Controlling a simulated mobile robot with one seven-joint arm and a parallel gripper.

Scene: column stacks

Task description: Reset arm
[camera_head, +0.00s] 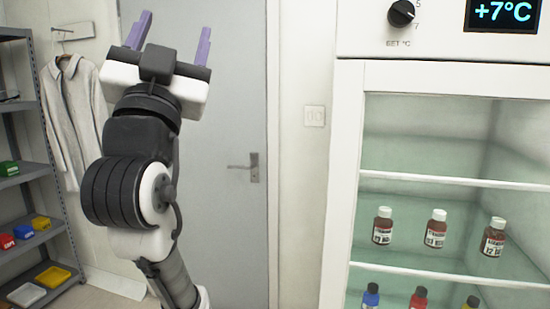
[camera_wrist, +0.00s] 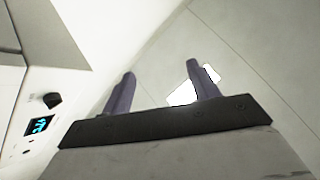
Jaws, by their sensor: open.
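My gripper (camera_head: 172,35) is raised at the upper left of the head view, in front of a grey door. Its two purple fingers point up and stand apart, with nothing between them. In the wrist view my gripper (camera_wrist: 160,88) is also open and empty, with a pale ceiling and a bright lamp behind the fingers. My arm stands nearly upright below the gripper, left of the fridge.
A glass-fronted fridge (camera_head: 345,190) at right holds several bottles on shelves, including a brown bottle (camera_head: 436,229). A grey shelf rack (camera_head: 28,172) with coloured bins stands at far left. A white coat (camera_head: 75,110) hangs beside it. The grey door (camera_head: 230,120) is closed.

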